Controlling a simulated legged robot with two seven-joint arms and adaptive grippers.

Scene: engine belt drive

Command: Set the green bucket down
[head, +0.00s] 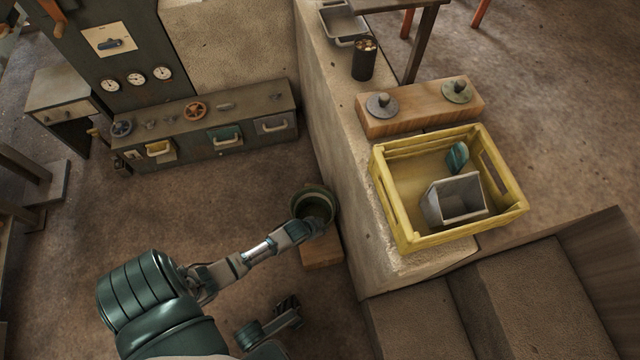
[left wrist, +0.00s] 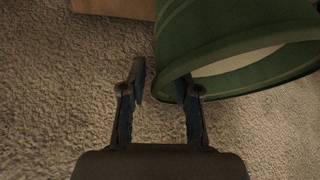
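The green bucket (head: 314,206) is in the middle of the head view, beside the low stone wall, with its dark inside showing. Its green side and rim (left wrist: 240,50) fill the upper right of the left wrist view. My left gripper (head: 318,224) reaches it from the lower left. In the left wrist view my left gripper (left wrist: 160,85) has its two fingers apart. The right finger overlaps the bucket's rim; a gap shows between the left finger and the bucket. The bucket's underside is hidden, so its contact with what lies below cannot be told.
A wooden block (head: 322,252) lies just below the bucket by the wall. On the wall stands a yellow crate (head: 405,232) holding a grey bin (head: 455,198). A wooden board (head: 420,112) and a dark can (head: 364,62) are behind it. The floor to the left is largely clear.

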